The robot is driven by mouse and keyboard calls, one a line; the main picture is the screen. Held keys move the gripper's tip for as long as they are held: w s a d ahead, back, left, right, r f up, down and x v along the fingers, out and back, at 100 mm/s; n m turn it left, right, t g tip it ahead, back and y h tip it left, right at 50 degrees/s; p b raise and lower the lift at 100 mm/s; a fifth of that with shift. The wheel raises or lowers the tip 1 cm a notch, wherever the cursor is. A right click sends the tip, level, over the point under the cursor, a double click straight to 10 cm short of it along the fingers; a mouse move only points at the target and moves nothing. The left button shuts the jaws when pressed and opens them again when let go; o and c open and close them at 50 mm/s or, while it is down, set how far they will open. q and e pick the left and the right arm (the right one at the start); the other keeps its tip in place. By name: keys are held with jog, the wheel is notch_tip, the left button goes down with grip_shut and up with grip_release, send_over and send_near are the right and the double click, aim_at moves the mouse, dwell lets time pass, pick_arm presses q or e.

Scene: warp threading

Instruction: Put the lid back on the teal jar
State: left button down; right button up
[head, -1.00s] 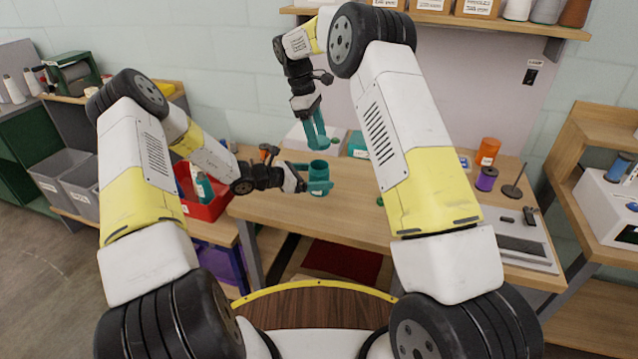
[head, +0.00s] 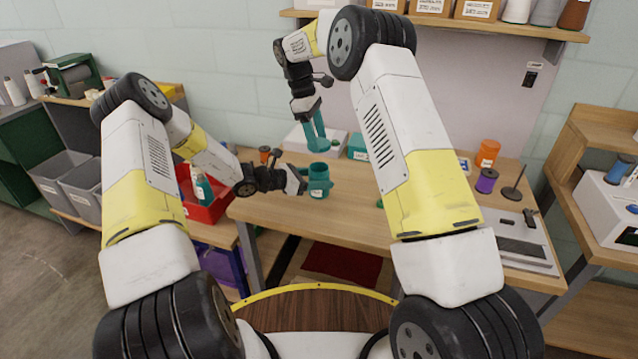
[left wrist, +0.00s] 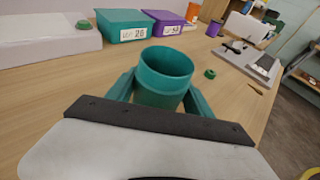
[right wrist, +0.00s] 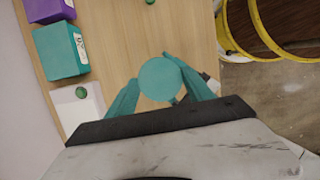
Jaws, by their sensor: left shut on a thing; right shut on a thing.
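The teal jar (head: 319,176) stands upright over the near part of the table, its mouth open in the left wrist view (left wrist: 164,88). My left gripper (head: 318,186) is shut on the jar's sides, with one finger on each side. My right gripper (head: 318,144) points down above the jar. It is shut on the teal round lid (right wrist: 160,79), held flat between its fingertips in the right wrist view. The lid is apart from the jar's rim in the left wrist view. Whether the jar's base touches the table is hard to tell.
The wooden table (head: 270,208) is mostly clear around the jar. A teal box (left wrist: 124,25), a purple box (left wrist: 168,22) and a white box (left wrist: 45,38) stand at the back. A small green piece (left wrist: 210,73) lies nearby. A red bin (head: 207,207) is at left.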

jog(key=shift+f, duration=2.45)
jog(key=shift+f, duration=0.9)
jog(key=shift+f, duration=0.6)
